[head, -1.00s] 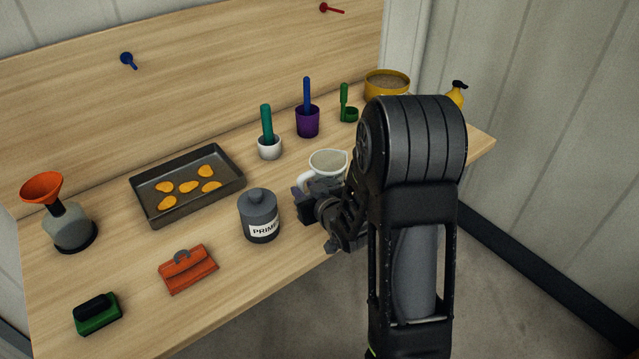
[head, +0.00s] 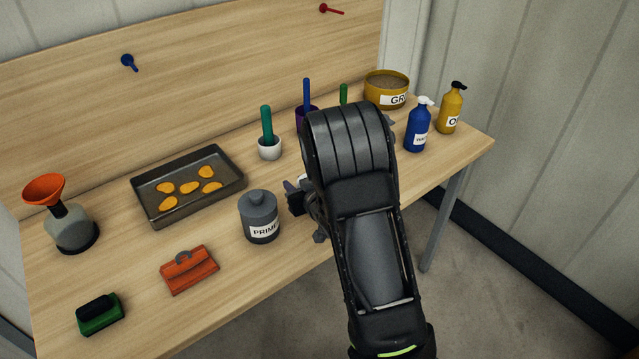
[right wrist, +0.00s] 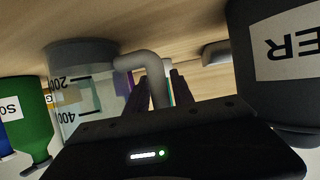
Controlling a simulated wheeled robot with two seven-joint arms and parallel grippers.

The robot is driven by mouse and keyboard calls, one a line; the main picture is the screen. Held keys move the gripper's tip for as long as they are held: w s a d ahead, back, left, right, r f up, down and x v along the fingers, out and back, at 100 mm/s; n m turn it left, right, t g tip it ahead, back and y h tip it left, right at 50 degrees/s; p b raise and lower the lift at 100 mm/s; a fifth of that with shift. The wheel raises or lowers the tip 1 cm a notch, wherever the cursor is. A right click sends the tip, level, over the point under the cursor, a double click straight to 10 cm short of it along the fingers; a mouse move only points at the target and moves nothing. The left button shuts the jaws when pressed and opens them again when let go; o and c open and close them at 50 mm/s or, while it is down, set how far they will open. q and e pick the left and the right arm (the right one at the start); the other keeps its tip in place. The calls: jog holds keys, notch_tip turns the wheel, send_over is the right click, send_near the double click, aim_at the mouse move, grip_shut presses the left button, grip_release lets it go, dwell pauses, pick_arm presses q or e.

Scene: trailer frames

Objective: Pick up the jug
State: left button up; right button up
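The jug is nearly all hidden behind my right arm in the head view; only a sliver of its pale handle (head: 301,180) shows. In the right wrist view the clear jug (right wrist: 82,100), marked 200 and 400, appears left of centre, with its grey handle (right wrist: 147,62) reaching toward my fingers. My right gripper (right wrist: 160,85) is open, its two dark fingers on either side of the lower part of the handle, with a gap visible beside it. In the head view my right gripper (head: 300,199) is partly covered by its arm. My left gripper is not in view.
A grey primer tin (head: 260,218) stands close left of my right gripper; it looms in the right wrist view (right wrist: 285,60). Blue (head: 417,130) and yellow (head: 450,110) bottles stand at the right. A green bottle (right wrist: 30,130) shows beside the jug. The front left bench holds an orange case (head: 189,270).

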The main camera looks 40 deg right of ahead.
jog(key=shift+c, duration=0.4)
grip_shut()
dwell(1.4)
